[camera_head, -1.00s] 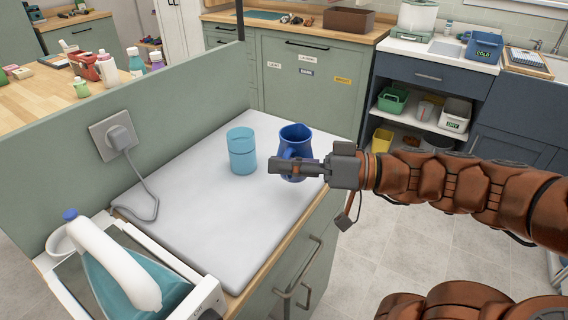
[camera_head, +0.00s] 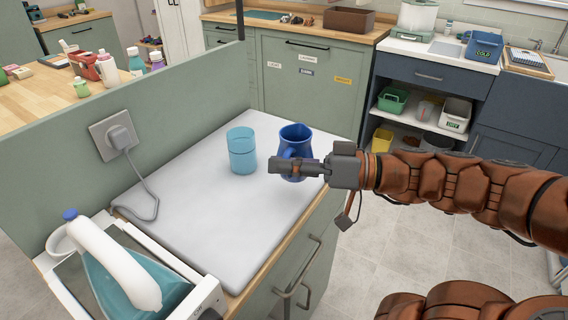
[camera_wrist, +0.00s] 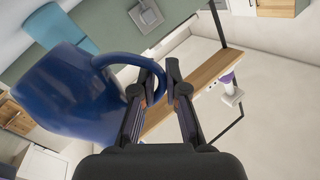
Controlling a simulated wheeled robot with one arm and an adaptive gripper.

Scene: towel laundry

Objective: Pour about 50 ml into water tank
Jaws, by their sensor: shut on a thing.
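A dark blue pitcher (camera_head: 296,136) is upright at the right part of the padded white board, and my gripper (camera_head: 277,166) is in front of it. In the wrist view, my gripper (camera_wrist: 160,75) is shut on the handle of the pitcher (camera_wrist: 62,92). I cannot tell whether the pitcher's base touches the board. A translucent light-blue tank (camera_head: 242,152) stands upright on the board to the left of the pitcher, with a gap between them. It also shows in the wrist view (camera_wrist: 58,30) at the top left. The pitcher's contents are hidden.
The white board (camera_head: 190,215) lies on a wooden counter. A steam iron (camera_head: 115,262) rests in a holder at the front left. A green partition (camera_head: 60,165) with a plugged outlet (camera_head: 112,138) borders the left side. The board's middle is clear.

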